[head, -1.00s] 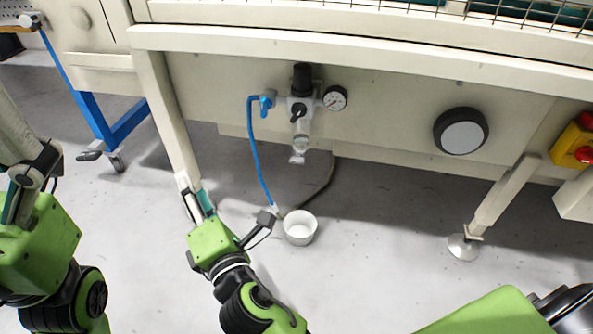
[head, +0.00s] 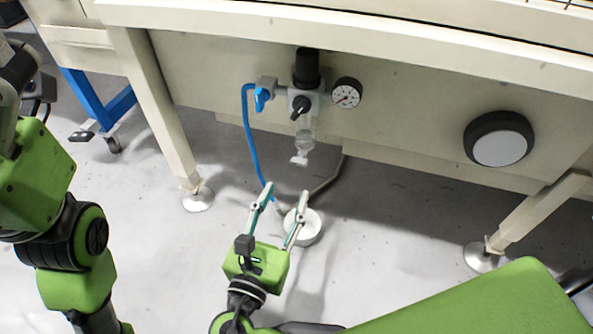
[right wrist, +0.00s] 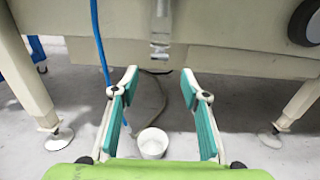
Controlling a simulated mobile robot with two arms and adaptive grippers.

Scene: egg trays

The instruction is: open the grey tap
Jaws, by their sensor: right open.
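The grey tap (head: 301,158) is a small pale grey fitting below the clear bowl of the air unit under the bench. It also shows at top centre in the right wrist view (right wrist: 160,50). My right gripper (head: 286,190) is open and empty, its teal-padded fingers pointing up toward the bench. It appears below the tap and slightly left of it, apart from it. In the right wrist view the tap lies beyond and between the fingertips (right wrist: 160,73). My left gripper (head: 40,95) is only partly visible at the left edge; its jaw state is unclear.
The air unit has a black knob (head: 307,68), a blue-handled valve (head: 262,97), a blue hose (head: 248,135) and a gauge (head: 347,93). A white cup (head: 310,228) stands on the floor below.

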